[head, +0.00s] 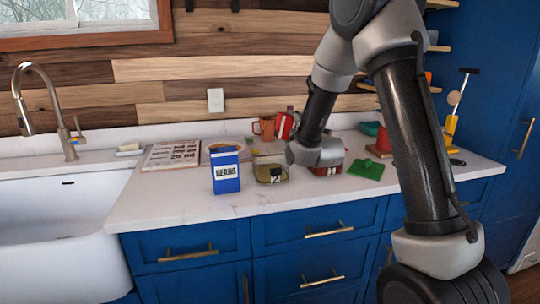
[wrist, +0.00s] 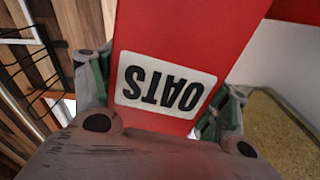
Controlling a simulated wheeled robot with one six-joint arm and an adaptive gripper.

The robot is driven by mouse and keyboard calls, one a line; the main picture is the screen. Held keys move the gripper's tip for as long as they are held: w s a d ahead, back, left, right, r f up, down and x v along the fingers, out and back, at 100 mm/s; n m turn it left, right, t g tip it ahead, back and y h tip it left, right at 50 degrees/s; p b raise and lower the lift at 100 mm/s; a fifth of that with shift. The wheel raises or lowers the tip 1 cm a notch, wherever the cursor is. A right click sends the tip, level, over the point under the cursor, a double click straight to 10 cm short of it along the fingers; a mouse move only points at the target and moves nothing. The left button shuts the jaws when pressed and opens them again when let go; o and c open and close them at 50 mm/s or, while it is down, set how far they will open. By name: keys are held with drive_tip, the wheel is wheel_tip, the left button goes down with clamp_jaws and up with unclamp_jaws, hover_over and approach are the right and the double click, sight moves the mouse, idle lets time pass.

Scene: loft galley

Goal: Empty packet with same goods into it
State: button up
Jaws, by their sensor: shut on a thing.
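My gripper (wrist: 158,98) is shut on a red packet (wrist: 185,50) with a white label reading OATS, upside down in the wrist view. In the head view the red packet (head: 284,125) shows tilted beyond my gripper (head: 297,150), partly hidden by it. A blue packet (head: 226,176) labelled BEANS stands upright on the counter at left. An olive container (head: 269,173) with a dark label stands just left of my gripper. A reddish container (head: 326,171) is partly hidden under it. In the wrist view a tan grainy surface (wrist: 275,125) lies right of the packet.
An orange mug (head: 264,128), a round dish (head: 222,146) and a printed sheet (head: 172,154) are further back. A green board (head: 366,169) lies to the right. The sink (head: 60,215) is at left. The counter's front strip is clear.

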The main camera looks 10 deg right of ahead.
sight(286, 131)
drive_tip(key=shift+a+f+n, duration=0.25)
drive_tip(key=shift+a+n, duration=0.05)
drive_tip(key=shift+a+r+n, duration=0.2)
drive_tip(key=shift+r+n, duration=0.25)
drive_tip(key=shift+n, duration=0.35)
idle(0.3)
drive_tip(key=shift+a+f+n+p, duration=0.3)
drive_tip(key=shift+n+p, duration=0.25)
drive_tip(key=shift+n, duration=0.35)
idle(0.9)
drive_tip(key=shift+s+a+r+n, duration=0.1)
drive_tip(key=shift+a+r+n, duration=0.3)
drive_tip(key=shift+n, duration=0.5)
idle(1.3)
drive_tip(key=shift+a+f+n, duration=0.4)
drive_tip(key=shift+f+n, duration=0.1)
drive_tip(key=shift+n, duration=0.3)
idle(1.4)
drive_tip(key=shift+a+p, duration=0.1)
drive_tip(key=shift+p, duration=0.2)
